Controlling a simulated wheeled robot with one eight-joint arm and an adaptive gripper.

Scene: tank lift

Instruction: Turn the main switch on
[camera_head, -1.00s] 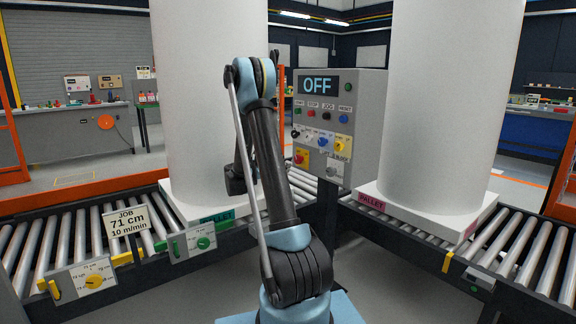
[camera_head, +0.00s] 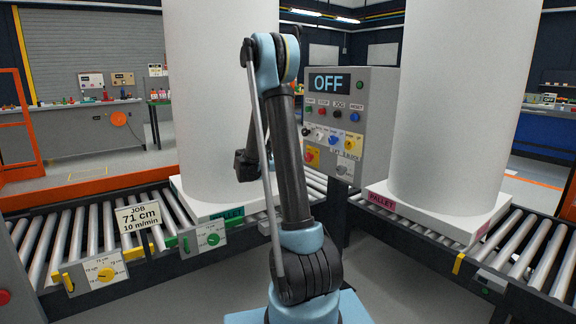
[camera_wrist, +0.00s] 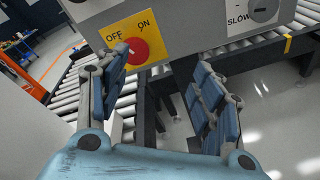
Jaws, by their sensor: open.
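The main switch (camera_wrist: 138,51) is a red round knob on a yellow plate marked OFF and ON, low on the grey control panel. It also shows in the head view (camera_head: 310,156), near the panel's lower left corner. The panel display (camera_head: 336,83) reads OFF. My gripper (camera_wrist: 165,85) is open and empty in the wrist view. Its left finger overlaps the lower edge of the yellow plate, below and left of the red knob; I cannot tell whether it touches. The right finger is lower and to the right. In the head view my arm hides the gripper.
The grey control panel (camera_head: 379,135) carries several buttons and knobs above the switch. A grey SLOW dial (camera_wrist: 263,10) sits right of it. Tall white cylinders stand on pallets (camera_head: 381,192) on both sides. Roller conveyors (camera_head: 75,235) run below.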

